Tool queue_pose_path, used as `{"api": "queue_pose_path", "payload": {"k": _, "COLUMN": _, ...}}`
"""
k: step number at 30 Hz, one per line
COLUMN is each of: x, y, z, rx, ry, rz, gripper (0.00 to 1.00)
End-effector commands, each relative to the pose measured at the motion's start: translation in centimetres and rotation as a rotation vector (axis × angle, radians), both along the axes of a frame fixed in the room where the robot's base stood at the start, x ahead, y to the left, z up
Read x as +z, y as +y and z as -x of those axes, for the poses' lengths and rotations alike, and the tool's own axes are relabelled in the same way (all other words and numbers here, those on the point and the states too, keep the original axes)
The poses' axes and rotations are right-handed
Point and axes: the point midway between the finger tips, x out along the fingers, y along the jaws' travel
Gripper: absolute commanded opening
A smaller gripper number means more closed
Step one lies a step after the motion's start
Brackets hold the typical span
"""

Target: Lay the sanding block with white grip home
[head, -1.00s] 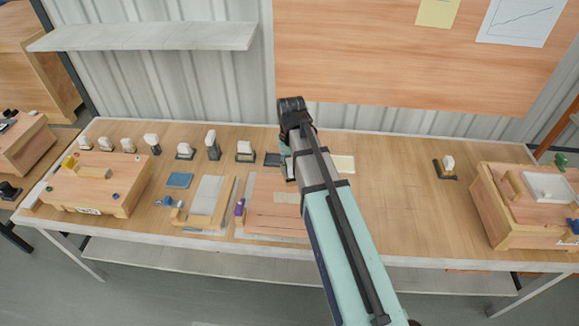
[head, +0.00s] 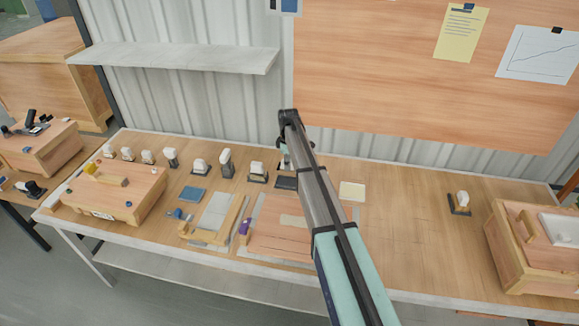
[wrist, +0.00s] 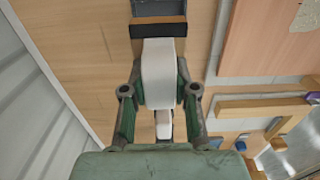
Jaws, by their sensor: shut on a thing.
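My gripper (wrist: 158,92) is shut on a white grip (wrist: 158,70), which stands between its two fingers in the wrist view. A dark piece with a black edge (wrist: 158,29) shows just beyond the white grip. I cannot tell whether it is the block's base or a holder on the table. In the head view my gripper (head: 284,160) is at the back of the bench, mostly hidden by my arm. A dark flat holder (head: 286,183) lies just in front of it, with nothing seen standing on it.
Several white-topped blocks (head: 257,170) stand in a row to the left. A pale pad (head: 352,191) lies right. Another white-topped block (head: 462,198) stands farther right, with clear bench between.

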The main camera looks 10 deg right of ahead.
Motion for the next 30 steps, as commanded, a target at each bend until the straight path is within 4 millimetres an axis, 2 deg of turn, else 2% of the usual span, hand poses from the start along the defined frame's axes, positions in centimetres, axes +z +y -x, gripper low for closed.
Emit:
{"api": "queue_pose_path", "payload": {"k": 14, "x": -0.2, "y": 0.0, "z": 0.0, "rx": 0.009, "ry": 0.001, "rz": 0.000, "gripper": 0.00}}
{"api": "queue_pose_path", "payload": {"k": 30, "x": -3.9, "y": 0.0, "z": 0.0, "rx": 0.008, "ry": 0.001, "rz": 0.000, "gripper": 0.00}}
